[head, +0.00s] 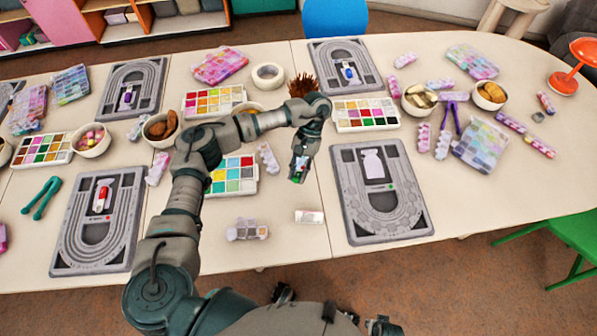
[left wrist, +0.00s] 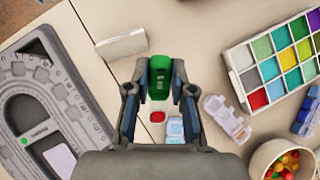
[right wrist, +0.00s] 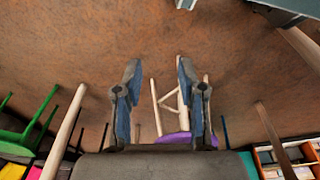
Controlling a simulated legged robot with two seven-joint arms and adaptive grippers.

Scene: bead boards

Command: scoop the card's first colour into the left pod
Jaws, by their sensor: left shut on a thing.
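My left gripper (head: 299,172) is above the table, beside the front right board. In the left wrist view it is shut on a small green piece (left wrist: 160,78) between its fingers. Below that piece, a small red spot (left wrist: 157,116) and a pale blue piece (left wrist: 175,128) show; I cannot tell whether they are held or lie below. A small white block (head: 309,217), perhaps the card, lies on the table. No markings on it are readable. A clear compartment piece (head: 247,230) lies to its left. My right gripper (right wrist: 157,85) is open and empty, over the floor.
The front right board (head: 400,228) holds a white bottle shape. The front left board (head: 68,247) holds a red piece. Colour palettes (head: 366,114) and bead bowls (head: 419,98) stand behind. A green chair (head: 575,222) is at right. The table's front strip is mostly clear.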

